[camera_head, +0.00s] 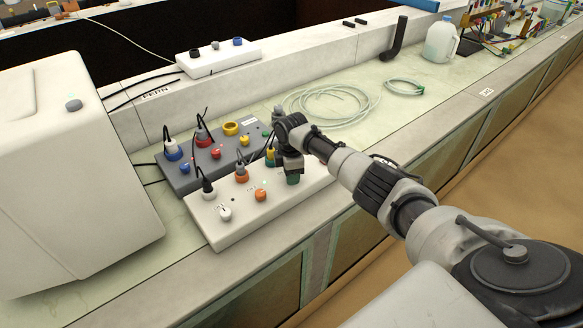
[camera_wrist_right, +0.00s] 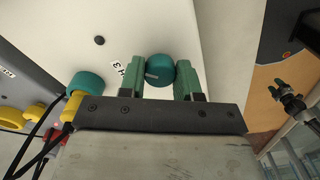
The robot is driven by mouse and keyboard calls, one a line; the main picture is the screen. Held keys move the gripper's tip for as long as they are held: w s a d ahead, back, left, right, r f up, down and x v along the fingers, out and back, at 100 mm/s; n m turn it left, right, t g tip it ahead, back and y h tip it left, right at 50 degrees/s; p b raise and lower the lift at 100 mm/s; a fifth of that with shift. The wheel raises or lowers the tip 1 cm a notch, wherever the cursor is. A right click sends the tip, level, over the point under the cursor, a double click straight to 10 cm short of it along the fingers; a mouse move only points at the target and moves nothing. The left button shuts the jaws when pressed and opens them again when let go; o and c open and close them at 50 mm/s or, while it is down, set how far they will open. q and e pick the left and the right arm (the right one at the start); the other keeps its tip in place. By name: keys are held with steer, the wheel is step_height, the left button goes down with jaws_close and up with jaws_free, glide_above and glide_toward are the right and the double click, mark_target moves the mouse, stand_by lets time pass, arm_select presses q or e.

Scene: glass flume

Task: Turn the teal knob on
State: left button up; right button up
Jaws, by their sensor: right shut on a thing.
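The teal knob (camera_wrist_right: 158,70) sits on the white panel box (camera_head: 233,237), beside a label reading "3" or "H 3" in the right wrist view. My right gripper (camera_wrist_right: 160,78) has its two green fingers on either side of the knob, shut on it. In the head view my right gripper (camera_head: 292,178) is at the right part of the white box and largely hides the knob. A teal ring with a yellow plug (camera_wrist_right: 87,84) is next to the gripper. My left gripper is in neither view.
The white box also carries an orange knob (camera_head: 261,195) and a white knob (camera_head: 225,213), with black cables plugged in. A grey box (camera_head: 176,181) with coloured knobs stands behind. A coiled hose (camera_head: 335,105) lies farther right. A large white housing (camera_head: 70,190) fills the left.

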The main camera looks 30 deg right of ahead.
steer(key=m+p, duration=0.1)
steer(key=m, duration=0.1)
steer(key=m+p, duration=0.1)
steer(key=m, duration=0.1)
steer(key=shift+r+m, duration=0.2)
steer(key=shift+m, duration=0.1)
steer(key=shift+f+m+p, duration=0.1)
steer(key=shift+m+p, duration=1)
steer(key=shift+m, duration=1.4)
steer(key=o, duration=0.9)
steer(key=shift+o, duration=0.2)
steer(key=shift+r, duration=0.4)
step_height(320, 180, up, 10)
steer(key=shift+p, duration=0.3)
